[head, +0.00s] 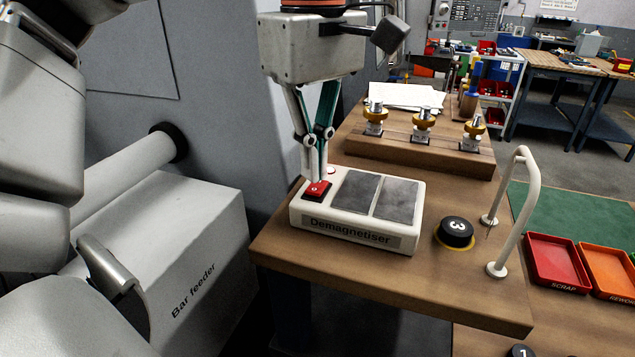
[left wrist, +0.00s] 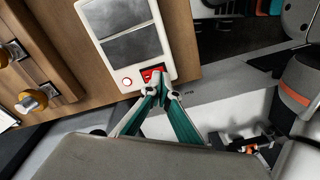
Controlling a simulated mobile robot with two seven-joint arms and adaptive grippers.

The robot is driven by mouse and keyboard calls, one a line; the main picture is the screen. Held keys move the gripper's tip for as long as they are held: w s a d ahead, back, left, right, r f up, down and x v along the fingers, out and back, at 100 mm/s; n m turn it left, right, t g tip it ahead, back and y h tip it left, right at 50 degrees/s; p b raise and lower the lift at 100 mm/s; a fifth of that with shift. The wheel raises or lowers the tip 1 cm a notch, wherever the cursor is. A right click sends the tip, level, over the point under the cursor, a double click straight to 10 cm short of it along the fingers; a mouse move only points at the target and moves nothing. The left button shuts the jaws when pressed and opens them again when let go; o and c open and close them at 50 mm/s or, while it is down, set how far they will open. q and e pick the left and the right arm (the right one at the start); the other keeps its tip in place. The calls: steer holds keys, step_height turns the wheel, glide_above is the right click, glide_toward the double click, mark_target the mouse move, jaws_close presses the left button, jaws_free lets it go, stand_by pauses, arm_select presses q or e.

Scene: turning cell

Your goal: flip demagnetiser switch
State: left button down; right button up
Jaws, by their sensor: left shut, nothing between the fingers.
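The demagnetiser (head: 345,237) is a white box with two dark plates on top, standing at the near left part of the wooden bench. Its red rocker switch (head: 317,190) is at the left end of the top, and it also shows in the left wrist view (left wrist: 152,73). My left gripper (head: 314,179) points down with its fingers shut and empty. The fingertips are right at the switch and hide part of it; I cannot tell whether they touch it. A small round red-and-white button or lamp sits beside the switch (left wrist: 127,82). My right gripper is not in view.
A wooden rack with several brass-collared holders (head: 422,120) stands behind the demagnetiser. A black knob marked 3 (head: 456,232) and a white bent rail (head: 525,205) are to its right. The bar feeder (head: 190,270) is at the left. Red scrap tray (head: 557,262) lies far right.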

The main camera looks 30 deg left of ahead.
mark_target(314, 189)
arm_select(q)
steer(key=shift+f+b, duration=0.5)
steer(key=shift+f, duration=0.6)
stand_by(0.6)
step_height(314, 189, up, 3)
steer(key=shift+f+p, duration=0.2)
steer(key=shift+p, duration=1.05)
steer(key=shift+r, duration=2.25)
